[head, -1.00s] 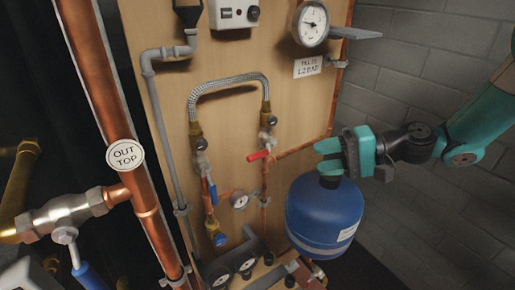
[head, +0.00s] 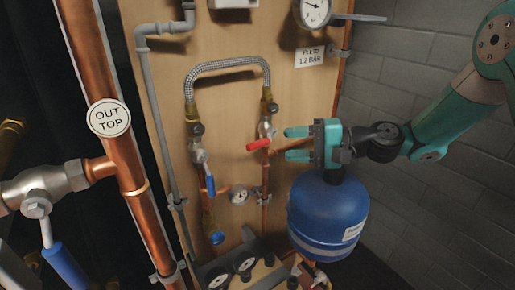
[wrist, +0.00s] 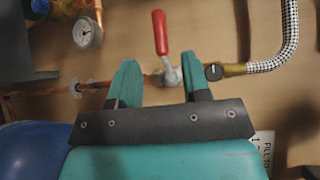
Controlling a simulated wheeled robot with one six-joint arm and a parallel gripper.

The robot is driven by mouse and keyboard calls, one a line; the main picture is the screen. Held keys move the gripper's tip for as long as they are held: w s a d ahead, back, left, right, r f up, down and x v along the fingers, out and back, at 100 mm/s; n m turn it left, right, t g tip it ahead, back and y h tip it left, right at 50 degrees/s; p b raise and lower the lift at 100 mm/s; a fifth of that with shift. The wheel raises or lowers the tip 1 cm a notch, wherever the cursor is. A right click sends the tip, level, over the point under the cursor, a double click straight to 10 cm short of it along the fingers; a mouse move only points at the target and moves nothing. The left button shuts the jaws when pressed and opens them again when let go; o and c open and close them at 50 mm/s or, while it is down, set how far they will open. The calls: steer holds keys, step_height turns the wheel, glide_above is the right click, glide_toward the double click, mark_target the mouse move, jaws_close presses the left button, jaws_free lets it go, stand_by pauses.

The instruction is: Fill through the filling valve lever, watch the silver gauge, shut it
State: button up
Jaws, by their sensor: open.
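The filling valve lever (head: 259,145) is red and sticks out from the valve at the lower right end of the braided hose. In the wrist view the red lever (wrist: 160,32) stands just beyond the fingertips, roughly between them. My gripper (head: 292,144) is open and empty, to the right of the lever, with its fingers pointing left at it. It does not visibly touch the lever. The silver gauge (head: 315,12) is at the top right of the board, cut by the frame's top edge, above a handwritten bar label (head: 310,56). Its needle is too small to read surely.
A blue vessel (head: 328,215) stands right under my gripper. A braided hose (head: 228,66) arches to a second valve with a blue lever (head: 210,186). A small gauge (head: 239,195) sits low between the pipes. A thick copper pipe (head: 112,160) runs at the left.

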mark_target(263, 144)
steer(key=p+x, duration=0.1)
steer(key=x, duration=0.7)
steer(key=shift+w+a, duration=0.1)
steer(key=shift+a, duration=0.1)
steer(key=shift+c, duration=0.3)
jaws_close()
